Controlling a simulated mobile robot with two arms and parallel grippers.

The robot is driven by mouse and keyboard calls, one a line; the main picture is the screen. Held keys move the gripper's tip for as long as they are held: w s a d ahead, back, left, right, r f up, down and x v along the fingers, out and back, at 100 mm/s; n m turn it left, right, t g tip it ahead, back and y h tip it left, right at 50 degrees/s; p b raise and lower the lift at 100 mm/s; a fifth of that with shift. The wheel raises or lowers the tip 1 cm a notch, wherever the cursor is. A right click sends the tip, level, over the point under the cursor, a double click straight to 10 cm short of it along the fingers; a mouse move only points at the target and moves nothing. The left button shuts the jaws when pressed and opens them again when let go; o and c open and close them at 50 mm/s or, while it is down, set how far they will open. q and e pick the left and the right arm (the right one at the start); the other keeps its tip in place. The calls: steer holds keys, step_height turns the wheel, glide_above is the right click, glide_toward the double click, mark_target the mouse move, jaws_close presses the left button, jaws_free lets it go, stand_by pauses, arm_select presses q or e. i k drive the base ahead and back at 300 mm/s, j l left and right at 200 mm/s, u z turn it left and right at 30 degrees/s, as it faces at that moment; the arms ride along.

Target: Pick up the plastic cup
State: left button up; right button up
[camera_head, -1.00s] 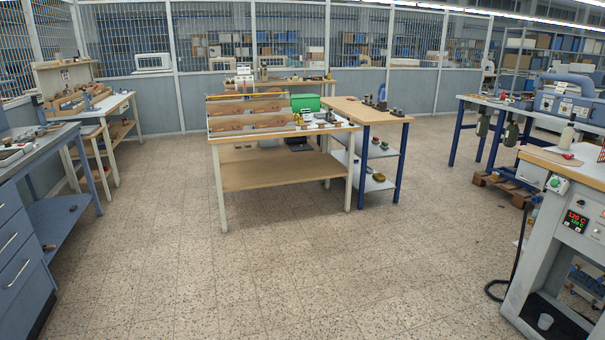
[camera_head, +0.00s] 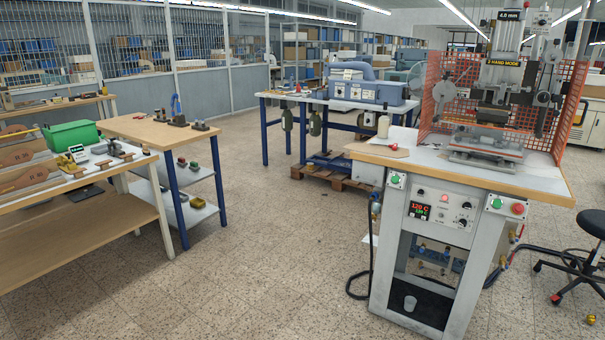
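A small whitish plastic cup (camera_head: 410,303) stands upright on the dark bottom shelf inside the open base of the foil stamping machine. It is near the floor, between the machine's two front legs. Neither of my grippers shows in the head view, and nothing of mine is near the cup.
The stamping machine (camera_head: 440,193) has a control panel and an orange mesh guard (camera_head: 450,80). A black cable (camera_head: 358,285) hangs at its left. A wooden workbench (camera_head: 90,250) stands left, a blue-legged table (camera_head: 172,190) beside it. A stool (camera_head: 590,250) is right. The floor between is clear.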

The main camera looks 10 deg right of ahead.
mark_target(410, 301)
steer(key=i+l+z, duration=0.15)
steer(key=i+z, duration=0.25)
steer(key=i, duration=0.35)
steer(key=i+z, duration=0.4)
steer(key=i, duration=0.3)
